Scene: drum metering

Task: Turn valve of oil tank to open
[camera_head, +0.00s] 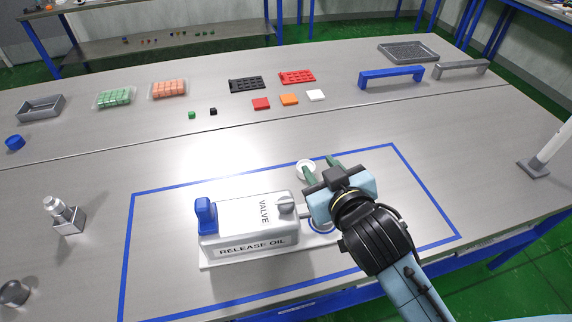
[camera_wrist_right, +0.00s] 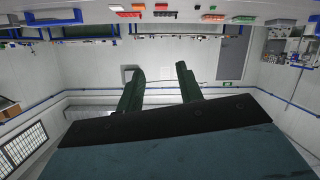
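The oil tank (camera_head: 235,222) is a light grey box labelled "RELEASE OIL" and "VALVE", standing inside a blue taped rectangle on the table. Its valve (camera_head: 286,204) is a small grey knob on the right end of the top, beside the "VALVE" label. A blue part (camera_head: 205,214) stands at the tank's left end. My right gripper (camera_head: 319,164) is to the right of and beyond the valve, not touching it. Its two green fingers are apart, and the right wrist view shows nothing between them (camera_wrist_right: 159,75). My left gripper is not in view.
A white round object (camera_head: 303,165) shows beside the right gripper's left finger. A blue-rimmed round item (camera_head: 320,227) beside the tank is partly hidden by my gripper. Trays, coloured blocks and a blue handle (camera_head: 391,75) lie farther back.

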